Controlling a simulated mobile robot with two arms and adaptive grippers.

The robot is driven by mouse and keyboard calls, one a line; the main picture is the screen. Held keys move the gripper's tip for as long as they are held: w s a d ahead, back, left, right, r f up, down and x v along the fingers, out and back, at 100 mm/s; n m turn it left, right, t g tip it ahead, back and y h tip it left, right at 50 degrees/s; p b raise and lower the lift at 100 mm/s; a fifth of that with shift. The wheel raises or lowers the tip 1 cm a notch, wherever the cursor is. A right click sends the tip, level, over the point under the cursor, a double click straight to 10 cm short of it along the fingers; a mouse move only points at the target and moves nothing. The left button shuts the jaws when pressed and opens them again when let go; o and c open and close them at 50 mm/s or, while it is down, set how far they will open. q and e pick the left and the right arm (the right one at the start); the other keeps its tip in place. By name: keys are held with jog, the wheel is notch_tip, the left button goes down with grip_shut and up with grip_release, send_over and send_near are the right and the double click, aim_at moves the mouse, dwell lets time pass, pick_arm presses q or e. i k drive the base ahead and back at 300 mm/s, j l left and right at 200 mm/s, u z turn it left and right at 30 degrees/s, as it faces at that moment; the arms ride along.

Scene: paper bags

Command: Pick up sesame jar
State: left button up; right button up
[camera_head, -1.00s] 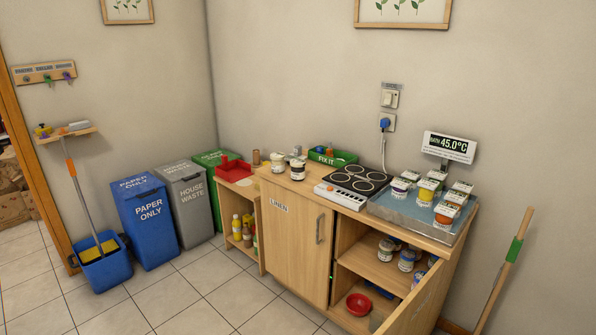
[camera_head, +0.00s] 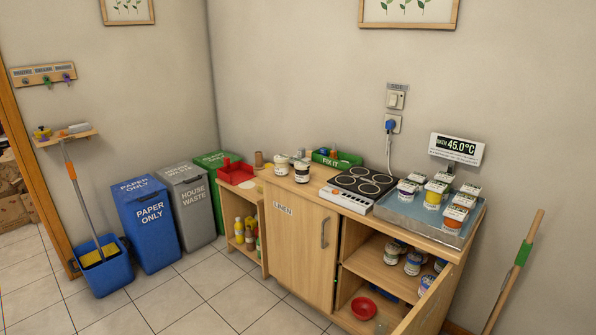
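Several small jars stand around the counter, but their labels are too small to read, so I cannot tell which is the sesame jar. A pale-lidded jar (camera_head: 281,165) and a jar with a dark label band (camera_head: 302,173) stand side by side on the wooden counter, left of the hob. Several jars with tent-shaped label cards, including a yellow one (camera_head: 433,196) and an orange one (camera_head: 454,217), stand in a grey-blue tray (camera_head: 405,209) at the right. More jars (camera_head: 413,263) are on the shelf of the open cupboard below. Neither gripper is in view.
A hob (camera_head: 362,186), a green FIX IT box (camera_head: 336,160) and a red tray (camera_head: 236,174) are on the counter. The right cupboard door (camera_head: 430,303) stands open. Bins (camera_head: 148,222) and a blue bucket (camera_head: 104,270) stand left. The tiled floor in front is clear.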

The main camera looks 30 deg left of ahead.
aim_at(302, 168)
jog(key=i+j, duration=0.2)
jog(key=j, duration=0.25)
jog(key=i+j, duration=0.2)
jog(key=j, duration=0.2)
jog(key=i+j, duration=0.2)
jog(key=j, duration=0.25)
jog(key=i+j+u, duration=0.1)
jog(key=j, duration=0.3)
jog(key=i, duration=0.1)
